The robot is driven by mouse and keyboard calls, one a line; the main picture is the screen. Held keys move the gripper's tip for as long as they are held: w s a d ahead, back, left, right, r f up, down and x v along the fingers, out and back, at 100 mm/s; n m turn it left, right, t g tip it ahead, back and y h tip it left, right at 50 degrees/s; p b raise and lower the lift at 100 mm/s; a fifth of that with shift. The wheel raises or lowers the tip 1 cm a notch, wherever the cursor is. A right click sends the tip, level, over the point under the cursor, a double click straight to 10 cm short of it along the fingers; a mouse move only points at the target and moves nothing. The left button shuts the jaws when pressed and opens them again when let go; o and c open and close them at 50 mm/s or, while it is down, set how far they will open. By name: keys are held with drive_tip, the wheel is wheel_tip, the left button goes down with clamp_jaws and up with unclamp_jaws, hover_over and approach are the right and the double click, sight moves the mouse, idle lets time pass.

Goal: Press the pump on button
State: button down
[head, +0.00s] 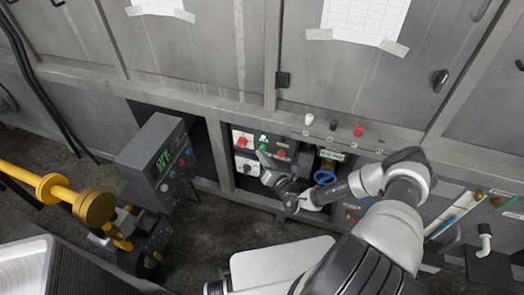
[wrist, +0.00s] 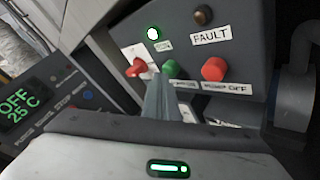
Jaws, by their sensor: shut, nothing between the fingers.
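The pump panel is a dark grey box with a green button (wrist: 172,69), partly hidden behind my gripper's fingers in the wrist view. To its right is a red button (wrist: 213,69) labelled PUMP OFF; it also shows in the head view (head: 281,153). The label under the green button is mostly covered. Above the green button a lamp (wrist: 153,33) glows green. My gripper (wrist: 163,82) is shut and empty, its tips right in front of the green button. I cannot tell whether they touch it. In the head view my gripper (head: 262,156) reaches up against the panel.
A dark lamp (wrist: 203,15) labelled FAULT sits above the red button. A red switch (wrist: 136,68) stands left of the green button. A grey control box (head: 160,160) with a green display stands left of the panel. A blue ring valve (head: 325,177) is close on the right.

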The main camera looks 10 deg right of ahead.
drive_tip(key=shift+w+d, duration=0.1)
drive_tip(key=shift+w, duration=0.05)
idle(0.3)
drive_tip(key=shift+s+a+p, duration=0.45)
drive_tip(key=shift+s+p, duration=0.2)
drive_tip(key=shift+s, duration=0.2)
drive_tip(key=shift+s+a, duration=0.1)
drive_tip(key=s+a+p, duration=0.1)
drive_tip(key=s, duration=0.1)
drive_tip(key=s+a+p, duration=0.1)
drive_tip(key=s, duration=0.1)
drive_tip(key=shift+s+a, duration=0.1)
drive_tip(key=shift+a, duration=0.1)
